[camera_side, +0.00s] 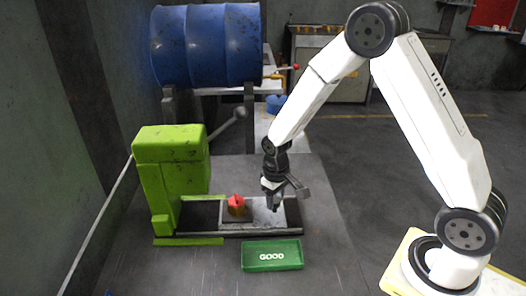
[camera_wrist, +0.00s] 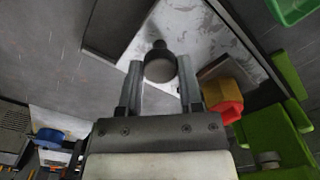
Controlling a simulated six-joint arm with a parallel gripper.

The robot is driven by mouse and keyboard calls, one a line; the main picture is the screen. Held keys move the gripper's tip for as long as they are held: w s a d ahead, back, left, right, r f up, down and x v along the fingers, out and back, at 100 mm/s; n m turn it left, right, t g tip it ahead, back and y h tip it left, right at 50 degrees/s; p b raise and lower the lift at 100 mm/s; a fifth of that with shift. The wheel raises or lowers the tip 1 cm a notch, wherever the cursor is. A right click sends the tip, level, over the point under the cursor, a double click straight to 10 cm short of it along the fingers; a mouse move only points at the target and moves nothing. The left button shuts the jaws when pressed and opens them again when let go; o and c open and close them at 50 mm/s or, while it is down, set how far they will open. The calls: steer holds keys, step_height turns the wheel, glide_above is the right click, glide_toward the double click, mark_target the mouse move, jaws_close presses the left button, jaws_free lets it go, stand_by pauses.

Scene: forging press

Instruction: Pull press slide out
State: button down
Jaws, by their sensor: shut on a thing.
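The press slide (camera_side: 260,216) is a pale, scuffed metal plate lying in a dark rail frame, extending right from the green press (camera_side: 172,165). In the wrist view the slide (camera_wrist: 208,38) fills the upper middle, with a round dark knob (camera_wrist: 160,66) standing on it. My gripper (camera_side: 273,205) points down over the right part of the slide. In the wrist view its fingers (camera_wrist: 160,75) flank the knob and are shut on it. An orange-brown workpiece with a red top (camera_side: 237,207) stands on the slide left of my gripper; it also shows in the wrist view (camera_wrist: 222,98).
A green tray marked GOOD (camera_side: 271,262) lies on the table just in front of the rails. A lever with a round knob (camera_side: 240,113) rises behind the press. A blue drum (camera_side: 206,45) is at the back. The table is clear right of the rails.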

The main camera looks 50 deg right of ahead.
steer(key=shift+s+d, duration=1)
steer(key=shift+d, duration=0.05)
steer(key=shift+c, duration=1.3)
jaws_free()
steer(key=shift+r, duration=0.15)
step_height(320, 180, up, 8)
steer(key=shift+f, duration=0.2)
